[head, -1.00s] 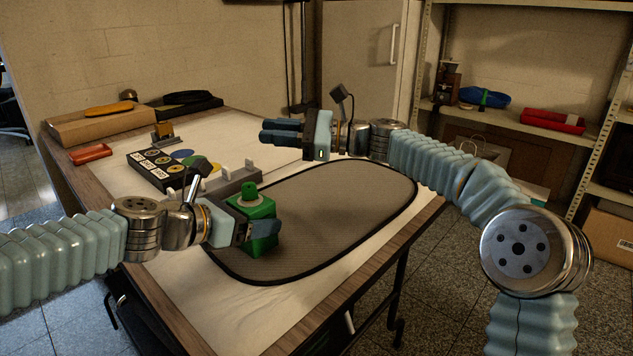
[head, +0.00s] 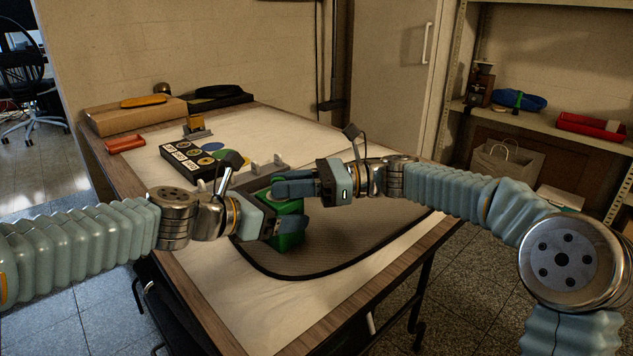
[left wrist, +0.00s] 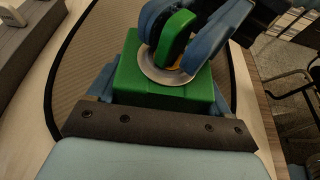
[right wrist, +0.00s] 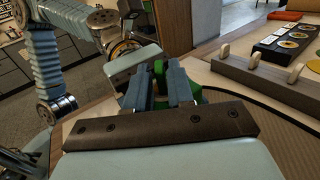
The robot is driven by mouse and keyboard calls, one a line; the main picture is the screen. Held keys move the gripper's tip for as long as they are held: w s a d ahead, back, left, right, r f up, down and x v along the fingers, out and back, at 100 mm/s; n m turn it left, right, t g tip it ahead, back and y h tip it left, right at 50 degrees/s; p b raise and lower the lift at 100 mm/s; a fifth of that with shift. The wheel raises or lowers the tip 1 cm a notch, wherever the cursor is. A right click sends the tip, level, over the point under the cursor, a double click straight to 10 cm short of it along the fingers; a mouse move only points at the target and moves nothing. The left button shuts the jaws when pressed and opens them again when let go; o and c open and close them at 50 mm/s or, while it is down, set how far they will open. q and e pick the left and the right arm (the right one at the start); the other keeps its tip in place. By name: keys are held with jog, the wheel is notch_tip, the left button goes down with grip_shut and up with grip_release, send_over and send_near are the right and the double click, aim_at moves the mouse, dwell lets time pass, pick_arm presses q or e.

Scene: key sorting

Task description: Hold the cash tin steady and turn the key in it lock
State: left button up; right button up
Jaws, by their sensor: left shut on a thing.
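The green cash tin (head: 290,236) stands on the grey mat near the table's front edge. My left gripper (head: 291,228) is shut on its sides; the tin also shows in the left wrist view (left wrist: 150,95). A green key handle (left wrist: 177,38) stands upright above a pale round disc (left wrist: 163,69) on the tin's top. My right gripper (head: 276,187) is over the tin, its blue fingers apart on either side of the handle. In the right wrist view, green shows between its fingertips (right wrist: 158,80). Whether they touch the handle is unclear. The key's lower part is hidden.
A grey rack with upright pegs (head: 258,168) stands just behind the tin. A black tray with round labels (head: 190,158) lies behind it. The mat (head: 350,250) is clear to the right of the tin.

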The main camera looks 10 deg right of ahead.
jog(key=shift+a+f, duration=0.1)
jog(key=shift+a, duration=0.8)
grip_shut()
jog(key=shift+g, duration=0.3)
jog(key=n+g, duration=0.2)
jog(key=g, duration=0.1)
jog(key=shift+w+n+g+h, duration=0.1)
jog(key=shift+n+g+h, duration=0.2)
jog(key=shift+n+g, duration=0.1)
jog(key=shift+n+g+h, duration=0.6)
jog(key=shift+n+g, duration=0.4)
jog(key=shift+g, duration=0.4)
